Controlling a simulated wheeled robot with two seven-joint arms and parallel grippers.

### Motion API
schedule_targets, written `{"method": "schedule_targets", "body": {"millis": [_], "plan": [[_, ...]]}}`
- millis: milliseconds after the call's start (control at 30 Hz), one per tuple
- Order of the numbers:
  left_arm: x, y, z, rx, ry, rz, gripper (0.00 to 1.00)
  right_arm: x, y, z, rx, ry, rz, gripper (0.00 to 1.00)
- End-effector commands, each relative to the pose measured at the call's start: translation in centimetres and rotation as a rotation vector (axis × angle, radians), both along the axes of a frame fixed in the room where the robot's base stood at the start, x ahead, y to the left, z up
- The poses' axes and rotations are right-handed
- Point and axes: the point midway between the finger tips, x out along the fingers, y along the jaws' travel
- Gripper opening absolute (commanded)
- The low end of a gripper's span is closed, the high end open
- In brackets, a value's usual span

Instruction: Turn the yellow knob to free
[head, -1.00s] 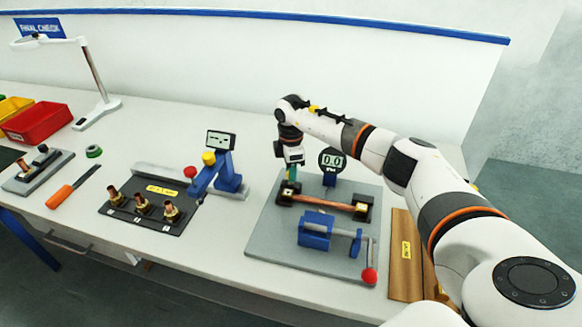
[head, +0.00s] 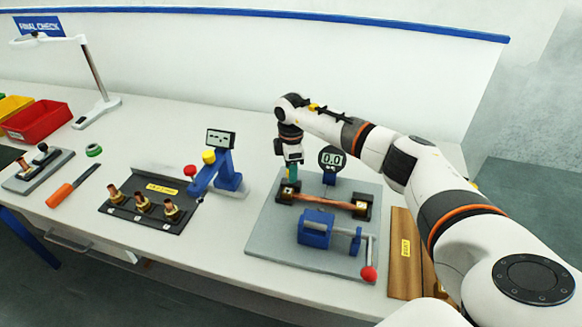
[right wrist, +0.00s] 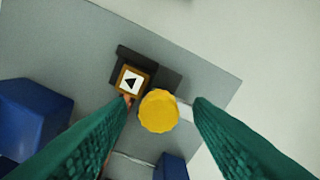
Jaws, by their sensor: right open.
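In the right wrist view a round yellow knob (right wrist: 158,110) with a scalloped rim sits between the two green fingertips of my right gripper (right wrist: 162,103). The gripper is open, with a gap visible on either side of the knob. Beside it is a black block (right wrist: 170,84) with a copper-edged square bearing a black arrow (right wrist: 132,80). In the head view my right gripper (head: 290,173) is over the left end of the copper bar (head: 325,201) on the grey plate, and it hides this knob. My left gripper is not in view.
A gauge (head: 331,160) reading 0.0 stands close right of my right gripper. A blue clamp (head: 314,228) with a red-ended lever (head: 369,273) is in front. A wooden board (head: 404,270) lies right.

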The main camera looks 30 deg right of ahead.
Motion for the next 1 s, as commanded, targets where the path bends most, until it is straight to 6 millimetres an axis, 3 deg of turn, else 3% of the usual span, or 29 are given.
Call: {"method": "schedule_targets", "body": {"millis": [233,500,700,1000], "plan": [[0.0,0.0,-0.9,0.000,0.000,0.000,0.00,0.1,0.0,1.9,0.001,-0.004,0.002,0.47],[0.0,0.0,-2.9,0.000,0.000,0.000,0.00,0.1,0.0,7.6,0.001,-0.006,0.001,0.47],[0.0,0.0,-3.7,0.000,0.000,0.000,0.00,0.1,0.0,10.8,0.000,-0.003,0.000,0.47],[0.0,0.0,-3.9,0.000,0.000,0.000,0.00,0.0,0.0,12.0,0.000,0.000,0.000,0.47]]}}
